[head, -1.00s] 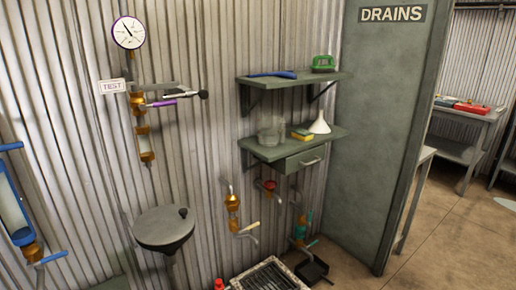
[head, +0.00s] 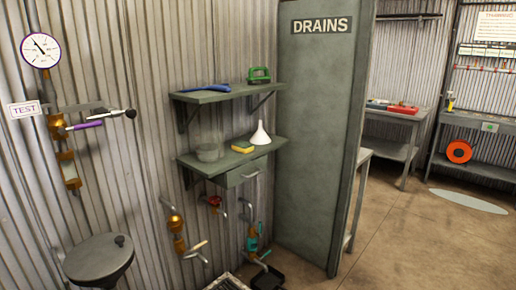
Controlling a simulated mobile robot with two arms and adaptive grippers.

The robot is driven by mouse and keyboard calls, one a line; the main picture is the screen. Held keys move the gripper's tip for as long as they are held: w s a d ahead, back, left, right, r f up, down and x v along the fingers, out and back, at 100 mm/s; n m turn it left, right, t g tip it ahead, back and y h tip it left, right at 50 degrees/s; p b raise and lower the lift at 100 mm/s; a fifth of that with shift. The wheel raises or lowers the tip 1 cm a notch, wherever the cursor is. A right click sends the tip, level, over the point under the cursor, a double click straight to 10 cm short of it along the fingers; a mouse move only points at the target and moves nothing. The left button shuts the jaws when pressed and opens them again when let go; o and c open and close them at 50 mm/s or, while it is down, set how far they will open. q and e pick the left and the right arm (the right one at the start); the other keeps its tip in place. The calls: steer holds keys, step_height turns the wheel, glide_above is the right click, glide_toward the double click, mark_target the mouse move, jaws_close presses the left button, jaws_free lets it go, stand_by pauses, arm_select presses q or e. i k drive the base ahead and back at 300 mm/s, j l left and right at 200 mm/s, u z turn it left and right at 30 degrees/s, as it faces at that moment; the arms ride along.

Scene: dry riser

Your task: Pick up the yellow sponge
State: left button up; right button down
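The yellow sponge (head: 243,147) lies on the lower wall shelf (head: 206,163) in the head view. It has a green layer and sits between a grey translucent bowl (head: 209,152) on its left and a white funnel (head: 260,134) on its right. Neither of my grippers is in view.
An upper shelf (head: 221,94) holds a blue tool (head: 206,88) and a green-handled brush (head: 259,75). A drawer (head: 246,172) hangs under the lower shelf. A DRAINS partition (head: 316,150) is to the right. Floor beyond is open.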

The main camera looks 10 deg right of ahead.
mark_target(241, 146)
steer(key=z, duration=0.15)
steer(key=i+l+u, duration=0.15)
steer(key=i+l, duration=0.3)
steer(key=i+l+u, duration=0.15)
steer(key=i+l, duration=0.25)
steer(key=i+l+u, duration=0.1)
steer(key=i+l, duration=0.3)
steer(key=l, duration=0.25)
